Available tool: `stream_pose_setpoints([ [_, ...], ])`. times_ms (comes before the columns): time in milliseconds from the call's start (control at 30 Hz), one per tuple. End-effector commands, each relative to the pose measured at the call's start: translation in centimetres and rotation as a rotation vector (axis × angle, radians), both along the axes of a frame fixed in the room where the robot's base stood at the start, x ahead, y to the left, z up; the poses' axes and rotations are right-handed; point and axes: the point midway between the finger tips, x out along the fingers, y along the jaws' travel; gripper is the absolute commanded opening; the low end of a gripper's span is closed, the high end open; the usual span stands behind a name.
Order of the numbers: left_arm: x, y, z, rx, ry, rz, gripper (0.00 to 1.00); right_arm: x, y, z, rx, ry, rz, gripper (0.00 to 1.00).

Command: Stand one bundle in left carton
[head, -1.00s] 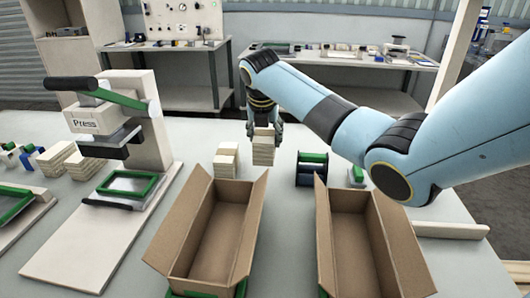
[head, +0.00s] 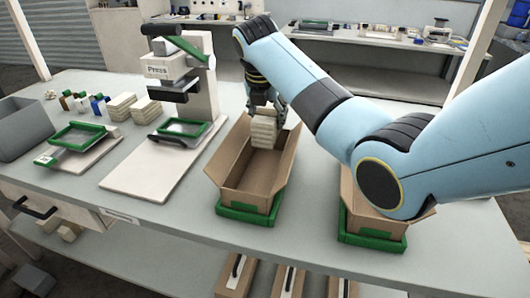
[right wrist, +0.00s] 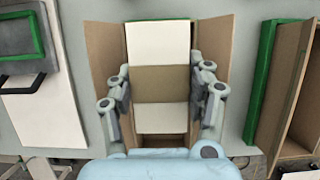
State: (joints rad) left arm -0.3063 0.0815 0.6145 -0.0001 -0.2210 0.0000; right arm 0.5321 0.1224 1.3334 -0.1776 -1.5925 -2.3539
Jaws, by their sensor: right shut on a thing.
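My right gripper (head: 266,108) is shut on a pale layered bundle (head: 264,130), with one finger on each side. The bundle is at the far end of the open left carton (head: 238,170), its lower part between the carton walls. I cannot tell whether it touches the carton floor. In the right wrist view, the gripper (right wrist: 163,95) reaches between the carton's brown side flaps (right wrist: 218,55). Pale faces (right wrist: 160,118) show there above and below a brown stretch. My left gripper is not in view.
The left carton sits in a green frame (head: 250,216). The right carton (head: 372,212) is partly hidden by my right arm. A grey bin (head: 22,128) stands at far left.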

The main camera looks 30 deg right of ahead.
Motion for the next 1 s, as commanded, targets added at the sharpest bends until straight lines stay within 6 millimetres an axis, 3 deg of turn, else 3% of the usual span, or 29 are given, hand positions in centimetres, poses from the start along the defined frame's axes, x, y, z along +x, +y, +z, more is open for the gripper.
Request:
stream_pose_setpoints([
  [167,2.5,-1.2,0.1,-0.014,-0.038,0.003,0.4,0.0,0.0,-2.2,0.0,0.0,0.001,0.16],
  [400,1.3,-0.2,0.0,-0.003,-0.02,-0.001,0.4,0.0,0.0,-5.5,0.001,0.001,0.0,0.16],
  [600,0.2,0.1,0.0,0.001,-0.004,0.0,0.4,0.0,0.0,-5.8,0.0,-0.002,0.001,0.16],
  [1000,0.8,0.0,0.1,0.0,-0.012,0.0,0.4,0.0,0.0,-6.7,0.001,-0.001,0.0,0.16],
])
